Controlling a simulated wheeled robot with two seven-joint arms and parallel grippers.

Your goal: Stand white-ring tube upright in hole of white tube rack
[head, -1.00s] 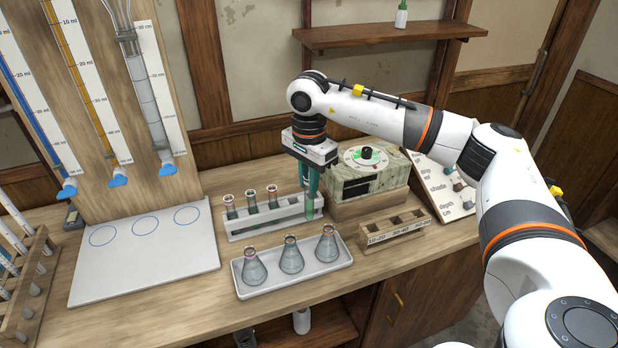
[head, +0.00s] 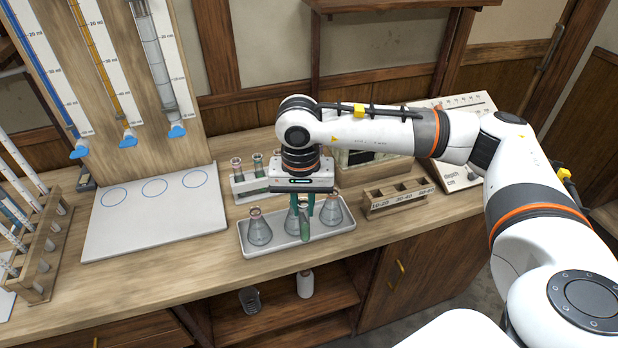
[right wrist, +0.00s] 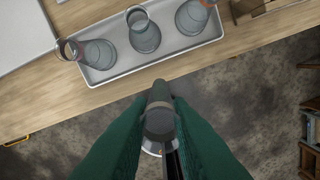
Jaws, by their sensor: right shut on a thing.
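My right gripper (head: 304,205) has green fingers and is shut on a glass tube (head: 305,228). The tube hangs about upright in front of the flask tray. In the right wrist view the tube (right wrist: 160,118) sits between the two green fingers, seen from above, with floor beyond the table edge below it. A pale band shows near its top; its colour is hard to tell. The white tube rack (head: 238,196) stands behind the gripper with tubes in its left part. Its right part is hidden behind my gripper. My left gripper is not in view.
A white tray (head: 249,247) with three flasks lies at the table's front. A small wooden block with holes (head: 372,212) stands right of it, near a panel with labels. A white board with blue circles (head: 150,235) lies to the left. A wooden pipette rack (head: 45,250) is far left.

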